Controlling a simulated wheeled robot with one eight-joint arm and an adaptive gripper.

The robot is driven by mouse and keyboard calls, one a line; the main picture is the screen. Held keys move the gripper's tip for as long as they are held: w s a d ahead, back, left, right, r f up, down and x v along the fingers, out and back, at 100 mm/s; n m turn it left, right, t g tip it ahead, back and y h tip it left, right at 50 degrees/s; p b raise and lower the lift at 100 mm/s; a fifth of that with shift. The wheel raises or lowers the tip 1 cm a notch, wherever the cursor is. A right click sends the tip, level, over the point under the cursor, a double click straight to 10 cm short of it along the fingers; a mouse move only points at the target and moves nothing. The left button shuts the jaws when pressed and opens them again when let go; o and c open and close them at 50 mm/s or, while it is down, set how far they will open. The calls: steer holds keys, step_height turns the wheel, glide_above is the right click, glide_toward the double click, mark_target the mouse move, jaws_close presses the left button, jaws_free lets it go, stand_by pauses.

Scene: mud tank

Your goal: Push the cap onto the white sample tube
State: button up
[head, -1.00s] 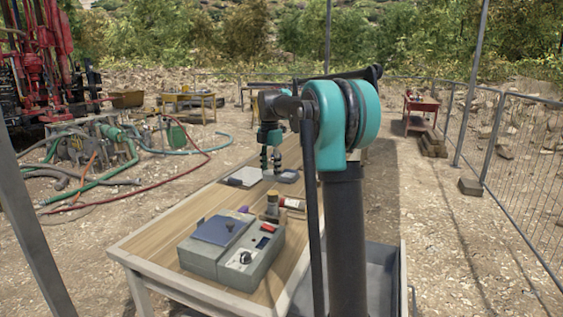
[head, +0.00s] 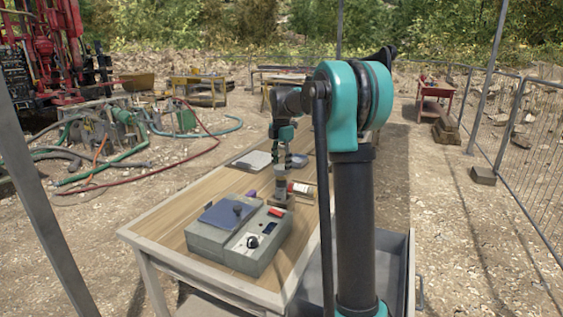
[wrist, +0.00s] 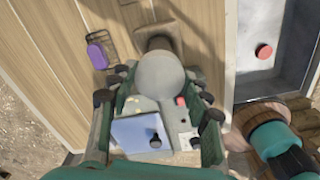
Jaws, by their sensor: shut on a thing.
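My gripper (wrist: 160,92) points down over the table, its dark green fingers on either side of a pale round piece (wrist: 160,76). This piece is the top of an upright object, and I cannot tell whether it is the cap or the white sample tube's own top. Below it a brownish stand (wrist: 157,28) rests on the table. The stand also shows in the head view (head: 281,203), with my gripper (head: 281,168) above it. The fingers hide the join between cap and tube.
A grey instrument box (head: 238,240) with a blue lid stands close in front. A red and white cylinder (head: 301,190) lies behind on the right. A grey flat item (head: 250,160) lies farther back.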

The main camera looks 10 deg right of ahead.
steer(key=shift+f, duration=1.6)
stand_by(3.2)
steer(key=o, duration=0.9)
steer(key=shift+c, duration=0.2)
steer(key=o, duration=0.6)
steer(key=shift+r, duration=0.1)
steer(key=shift+r, duration=3.4)
jaws_close()
